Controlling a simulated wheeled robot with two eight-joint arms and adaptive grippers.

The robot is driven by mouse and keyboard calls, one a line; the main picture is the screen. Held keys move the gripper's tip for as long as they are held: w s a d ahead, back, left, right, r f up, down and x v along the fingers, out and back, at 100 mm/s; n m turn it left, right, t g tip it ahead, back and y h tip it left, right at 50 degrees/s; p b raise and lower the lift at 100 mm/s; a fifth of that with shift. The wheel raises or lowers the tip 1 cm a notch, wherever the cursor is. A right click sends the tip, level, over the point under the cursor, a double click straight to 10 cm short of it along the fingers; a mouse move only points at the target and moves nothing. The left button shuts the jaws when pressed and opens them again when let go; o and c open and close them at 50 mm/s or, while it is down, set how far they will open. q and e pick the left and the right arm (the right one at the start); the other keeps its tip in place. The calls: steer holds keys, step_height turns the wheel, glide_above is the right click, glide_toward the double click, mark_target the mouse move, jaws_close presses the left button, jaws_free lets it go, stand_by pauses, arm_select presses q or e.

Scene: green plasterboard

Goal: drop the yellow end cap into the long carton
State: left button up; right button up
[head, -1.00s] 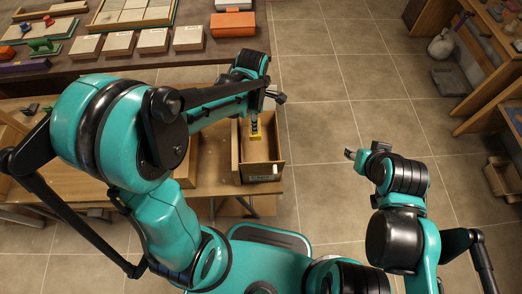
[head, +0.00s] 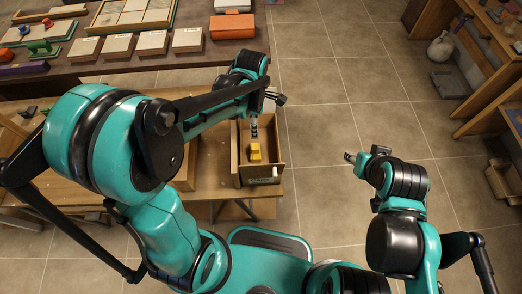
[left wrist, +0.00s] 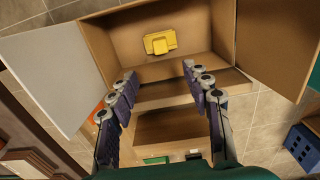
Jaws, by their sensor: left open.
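The long carton (head: 278,153) stands open at the right end of the low wooden table in the head view. The yellow end cap (head: 255,152) is inside it, below and apart from my left gripper (head: 254,132). The left wrist view shows the yellow end cap (left wrist: 160,43) within the brown walls of the carton (left wrist: 200,28), beyond the fingertips. My left gripper (left wrist: 160,76) is open, with nothing between its fingers. My right gripper (head: 352,156) is over the floor at right, away from the carton; its jaw opening is too small to judge.
A workbench (head: 120,66) at the back bears pale tiles (head: 188,40) and an orange box (head: 232,26). Shelving stands at right. The low table (head: 210,160) extends left under my arm. Open tiled floor (head: 330,110) lies right of the carton.

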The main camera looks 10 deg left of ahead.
arm_select(q)
step_height(320, 180, up, 11)
steer(key=shift+f, duration=0.2)
steer(key=shift+s, duration=0.1)
stand_by(0.4)
steer(key=s+a+f+m+t+b, duration=0.1)
steer(key=s+m, duration=0.4)
steer(key=m, duration=0.5)
steer(key=s+a+f+m+t+b, duration=0.2)
steer(key=s+m+t, duration=0.3)
steer(key=m, duration=0.6)
steer(key=shift+a+f+t, duration=0.55)
steer(key=shift+a+t, duration=0.05)
steer(key=shift+a, duration=0.25)
steer(key=shift+s, duration=0.1)
